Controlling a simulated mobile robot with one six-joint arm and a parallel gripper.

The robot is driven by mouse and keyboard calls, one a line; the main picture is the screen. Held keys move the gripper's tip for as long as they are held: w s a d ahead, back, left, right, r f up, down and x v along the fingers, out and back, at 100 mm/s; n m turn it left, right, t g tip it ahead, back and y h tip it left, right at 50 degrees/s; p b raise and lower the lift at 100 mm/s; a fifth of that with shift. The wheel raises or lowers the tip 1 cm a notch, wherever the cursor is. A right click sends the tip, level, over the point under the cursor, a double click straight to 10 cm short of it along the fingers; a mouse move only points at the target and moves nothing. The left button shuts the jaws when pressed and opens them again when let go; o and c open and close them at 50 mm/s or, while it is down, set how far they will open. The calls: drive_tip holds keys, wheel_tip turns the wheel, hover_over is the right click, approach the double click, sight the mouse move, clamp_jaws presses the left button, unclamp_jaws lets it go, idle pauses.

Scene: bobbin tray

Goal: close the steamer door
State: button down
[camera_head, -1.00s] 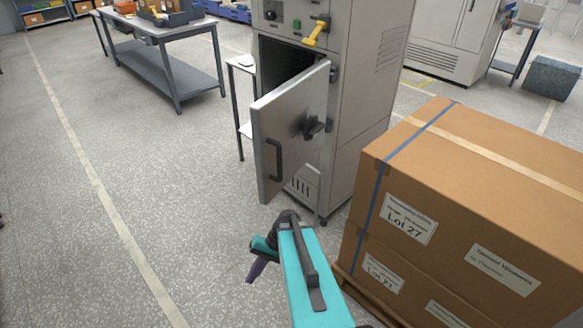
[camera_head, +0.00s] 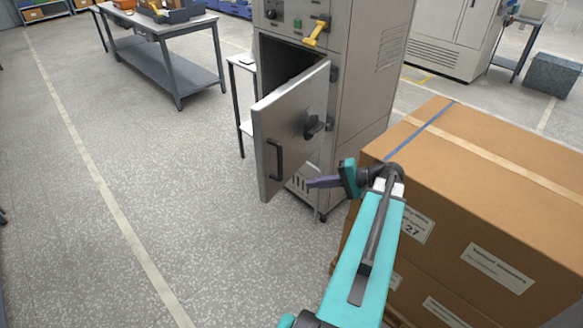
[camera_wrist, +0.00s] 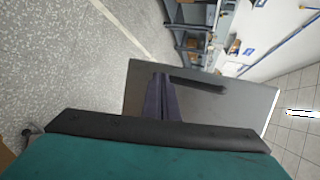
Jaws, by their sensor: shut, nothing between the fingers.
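The steamer (camera_head: 362,90) is a tall grey cabinet at the centre top in the head view. Its door (camera_head: 292,120) stands open, swung out toward me, with a dark handle (camera_head: 275,158) and a dark latch knob (camera_head: 315,127) on its face. My gripper (camera_head: 312,183) is shut and empty, its purple fingers pointing left in front of the lower right part of the door. In the wrist view the shut fingers (camera_wrist: 161,95) overlap the door (camera_wrist: 245,103), whose dark handle (camera_wrist: 198,84) lies just beyond them. I cannot tell whether they touch the door.
Stacked cardboard boxes (camera_head: 500,150) stand close on the right, behind my arm. A small white side table (camera_head: 242,62) stands left of the steamer, and a grey workbench (camera_head: 165,40) is at the back left. The floor (camera_head: 150,190) on the left is clear.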

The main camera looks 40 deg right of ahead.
drive_tip(key=s+d+r+t+h, duration=0.1)
drive_tip(key=s+d+r, duration=0.2)
drive_tip(key=d+r, duration=0.1)
drive_tip(key=shift+r+t, duration=0.3)
drive_tip(key=shift+r, duration=0.2)
drive_tip(key=shift+w+f, duration=0.1)
